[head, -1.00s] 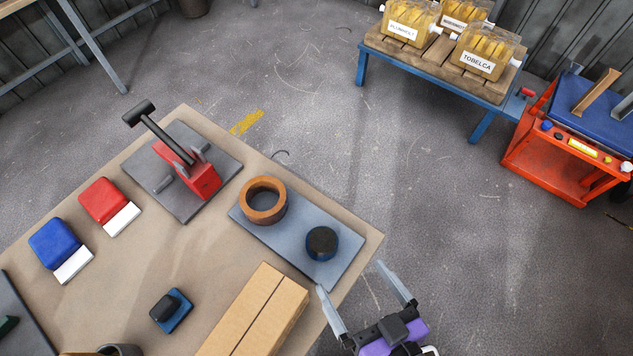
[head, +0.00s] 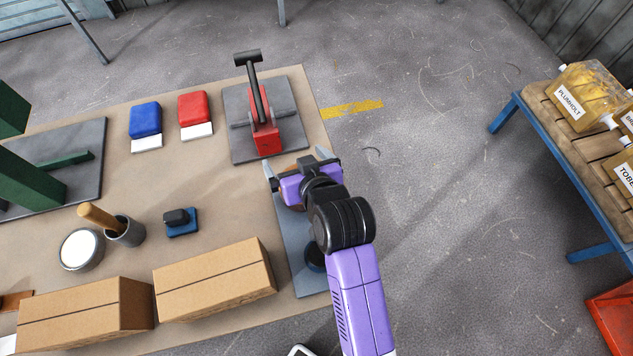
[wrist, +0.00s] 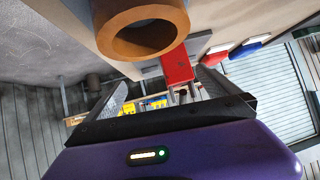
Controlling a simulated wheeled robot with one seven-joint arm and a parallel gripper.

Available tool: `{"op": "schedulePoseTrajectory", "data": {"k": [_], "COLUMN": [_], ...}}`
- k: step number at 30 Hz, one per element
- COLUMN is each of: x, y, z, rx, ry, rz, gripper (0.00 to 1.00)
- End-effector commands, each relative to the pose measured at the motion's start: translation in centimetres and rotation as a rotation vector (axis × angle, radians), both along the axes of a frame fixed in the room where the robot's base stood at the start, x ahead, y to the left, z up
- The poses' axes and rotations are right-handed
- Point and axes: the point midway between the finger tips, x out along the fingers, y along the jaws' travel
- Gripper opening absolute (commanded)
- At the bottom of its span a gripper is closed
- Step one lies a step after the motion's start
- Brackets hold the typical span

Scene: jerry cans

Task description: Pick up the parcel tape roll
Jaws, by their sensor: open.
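The parcel tape roll is a thick brown ring (wrist: 143,22) at the top of the wrist view, close to the camera, with its round hole showing. It stands at the far end of the blue-grey board (head: 292,240) on the table. In the head view my gripper (head: 297,163) hides most of the roll. The gripper's two fingers are spread apart, and they also show in the wrist view (wrist: 160,88). Nothing is between them. In the wrist view the roll lies above the fingers, not between them. I cannot tell whether they touch it.
The red lever press (head: 264,135) on its grey plate stands just beyond my gripper. A dark round item (head: 314,257) on the board is partly under my arm. Cardboard boxes (head: 215,280) lie to the left. Open floor (head: 440,200) is to the right.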

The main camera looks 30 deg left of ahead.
Motion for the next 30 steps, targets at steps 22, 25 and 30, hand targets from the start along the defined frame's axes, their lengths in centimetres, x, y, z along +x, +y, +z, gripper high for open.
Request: {"op": "schedulePoseTrajectory", "data": {"k": [22,25,30], "x": [-2.0,-2.1,-2.1], "y": [-1.8,-1.9,-1.9], "z": [1.8,1.1,-0.6], "rx": [-0.958,-0.964,-0.963], "ry": [0.271,0.275,0.274], "rz": [0.521,0.524,0.523], "gripper": [1.0,1.0,1.0]}}
